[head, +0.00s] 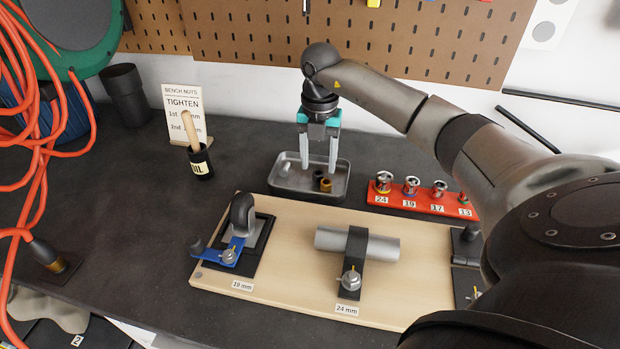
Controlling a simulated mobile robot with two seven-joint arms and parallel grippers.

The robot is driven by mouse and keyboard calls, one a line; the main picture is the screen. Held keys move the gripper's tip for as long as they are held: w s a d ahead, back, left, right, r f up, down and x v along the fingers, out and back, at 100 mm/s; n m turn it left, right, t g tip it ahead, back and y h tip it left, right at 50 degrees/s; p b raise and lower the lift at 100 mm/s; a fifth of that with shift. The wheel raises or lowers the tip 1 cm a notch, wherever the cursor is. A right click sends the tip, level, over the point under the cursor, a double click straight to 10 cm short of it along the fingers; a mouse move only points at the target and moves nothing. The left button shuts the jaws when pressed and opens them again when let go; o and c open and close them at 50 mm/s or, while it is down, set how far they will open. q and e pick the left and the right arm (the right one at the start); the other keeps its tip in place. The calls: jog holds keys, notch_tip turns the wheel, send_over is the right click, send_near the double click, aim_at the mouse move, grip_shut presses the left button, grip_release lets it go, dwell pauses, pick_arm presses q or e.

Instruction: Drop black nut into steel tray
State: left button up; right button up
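The steel tray (344,190) is a shallow grey pan on the dark bench, behind the wooden board. A small dark piece (317,176), which looks like the black nut, is in the tray beside a brass-coloured nut (326,185). My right gripper (318,166) points straight down over the tray. Its two grey fingers are apart with nothing held between them, and the tips reach down to about the tray's inside. The dark piece shows between and just below the fingertips. My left gripper is not in view.
A wooden board (290,279) with clamped fittings lies in front of the tray. A red socket rack (405,199) is to its right. An oil pot with a brush (201,165) and a sign (184,103) stand left. Orange hose (38,150) hangs far left.

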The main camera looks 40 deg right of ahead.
notch_tip(320, 180, up, 15)
jog(key=shift+r+p, duration=0.15)
jog(key=shift+p, duration=0.85)
